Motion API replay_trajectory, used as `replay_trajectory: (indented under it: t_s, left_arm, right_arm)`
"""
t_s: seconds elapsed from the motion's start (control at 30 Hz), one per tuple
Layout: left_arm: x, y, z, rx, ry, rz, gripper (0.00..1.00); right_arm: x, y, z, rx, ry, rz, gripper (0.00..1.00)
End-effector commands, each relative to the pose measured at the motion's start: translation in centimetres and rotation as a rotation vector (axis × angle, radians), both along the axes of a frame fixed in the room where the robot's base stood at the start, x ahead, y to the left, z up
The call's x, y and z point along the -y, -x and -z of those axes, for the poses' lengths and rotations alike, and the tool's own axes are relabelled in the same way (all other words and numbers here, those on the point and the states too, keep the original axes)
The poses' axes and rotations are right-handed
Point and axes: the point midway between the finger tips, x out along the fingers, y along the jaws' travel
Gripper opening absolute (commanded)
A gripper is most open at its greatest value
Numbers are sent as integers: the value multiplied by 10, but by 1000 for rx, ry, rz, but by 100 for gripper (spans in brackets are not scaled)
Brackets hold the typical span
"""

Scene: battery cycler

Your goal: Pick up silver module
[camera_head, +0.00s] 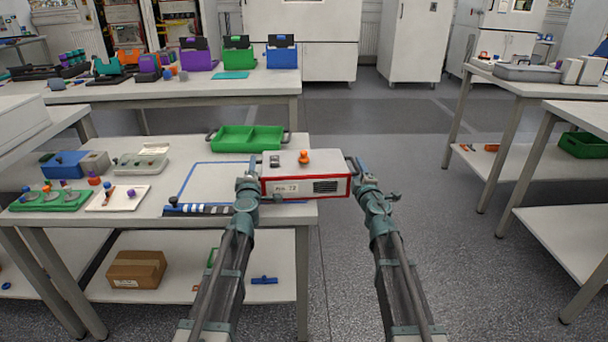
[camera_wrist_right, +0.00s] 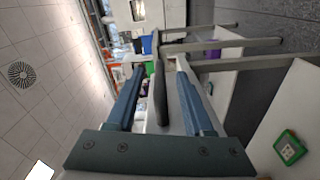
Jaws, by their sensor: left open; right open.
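The silver module (camera_head: 288,159) is a pale box with a red-edged front, a dark vent and an orange knob on top. It sits at the right edge of the near table, partly past the edge as seen from my head. My left gripper (camera_head: 248,172) is at its left side, hiding that side's handle. My right gripper (camera_head: 358,167) is at its right side, by a dark handle. In the right wrist view, a dark handle bar (camera_wrist_right: 161,92) lies between the open fingers of my right gripper (camera_wrist_right: 158,85), with gaps visible.
A green tray (camera_head: 247,138) stands behind the module. A blue-outlined mat (camera_head: 208,182) lies to its left, with a striped strip at its front. Blue and green devices stand further left. A cardboard box (camera_head: 136,269) is on the lower shelf. The floor to the right is clear.

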Motion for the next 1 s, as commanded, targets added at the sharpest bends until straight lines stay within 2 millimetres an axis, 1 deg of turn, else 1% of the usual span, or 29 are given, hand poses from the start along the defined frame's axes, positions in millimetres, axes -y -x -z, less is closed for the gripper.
replay_trajectory:
  t_s: [0.07, 0.1, 0.17, 0.3, 0.37, 1.0]
  left_arm:
    - [0, 0, 0, 0, 0, 0, 52]
    - [0, 0, 0, 0, 0, 0, 45]
    - [0, 0, 0, 0, 0, 0, 34]
    - [0, 0, 0, 0, 0, 0, 9]
    - [0, 0, 0, 0, 0, 0, 0]
    - [0, 1, 0, 0, -1, 0, 0]
  right_arm:
    - [0, 0, 0, 0, 0, 0, 52]
    - [0, 0, 0, 0, 0, 0, 45]
    - [0, 0, 0, 0, 0, 0, 34]
    - [0, 0, 0, 0, 0, 0, 9]
    - [0, 0, 0, 0, 0, 0, 0]
    - [1, 0, 0, 0, -1, 1, 0]
